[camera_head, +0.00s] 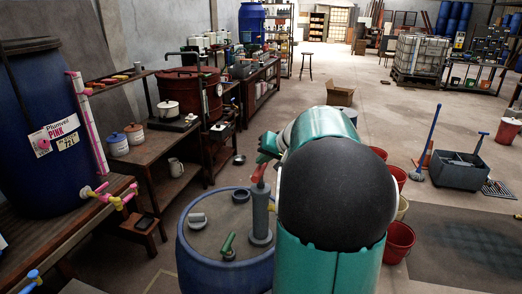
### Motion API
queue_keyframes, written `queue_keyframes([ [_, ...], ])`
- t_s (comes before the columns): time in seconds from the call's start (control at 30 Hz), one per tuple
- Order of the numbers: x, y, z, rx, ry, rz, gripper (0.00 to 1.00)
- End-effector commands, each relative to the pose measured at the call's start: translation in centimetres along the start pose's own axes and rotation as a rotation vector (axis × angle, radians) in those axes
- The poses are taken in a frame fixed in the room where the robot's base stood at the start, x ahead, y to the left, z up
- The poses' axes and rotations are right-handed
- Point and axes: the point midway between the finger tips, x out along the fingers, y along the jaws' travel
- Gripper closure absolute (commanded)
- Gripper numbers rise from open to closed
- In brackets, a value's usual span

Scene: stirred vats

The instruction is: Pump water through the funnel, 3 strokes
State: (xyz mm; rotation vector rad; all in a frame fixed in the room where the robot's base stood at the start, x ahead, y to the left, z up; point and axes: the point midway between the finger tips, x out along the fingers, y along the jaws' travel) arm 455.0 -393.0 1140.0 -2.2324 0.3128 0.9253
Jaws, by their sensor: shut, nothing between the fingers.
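A blue drum (200,262) stands in front of me with a grey lid. On the lid stands an upright grey pump-like cylinder (261,215), with a red piece (258,174) at its top; I cannot tell whether this is a handle or the funnel. A small green-handled fitting (229,243) and grey caps (197,218) are also on the lid. My gripper (268,150) is shut and empty, just above the red piece; I cannot tell whether they touch. My teal arm hides the drum's right side.
A big blue barrel (40,130) with a pink label and pipes stands left on a bench. A bench with pots (134,134) and a dark red vat (188,95) lies behind it. Red buckets (398,240) stand right of my arm. Floor beyond is mostly clear.

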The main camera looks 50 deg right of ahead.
Motion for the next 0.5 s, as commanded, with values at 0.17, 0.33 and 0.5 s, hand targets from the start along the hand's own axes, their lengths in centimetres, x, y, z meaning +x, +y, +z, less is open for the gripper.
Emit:
queue_keyframes([
  [0.17, 0.27, 0.2, 0.25, 0.001, -0.004, 0.001, 1.0],
  [0.33, 0.4, 0.3, 0.35, 0.001, -0.004, 0.001, 1.0],
  [0.5, 0.53, 0.41, 0.44, 0.001, -0.004, 0.001, 1.0],
])
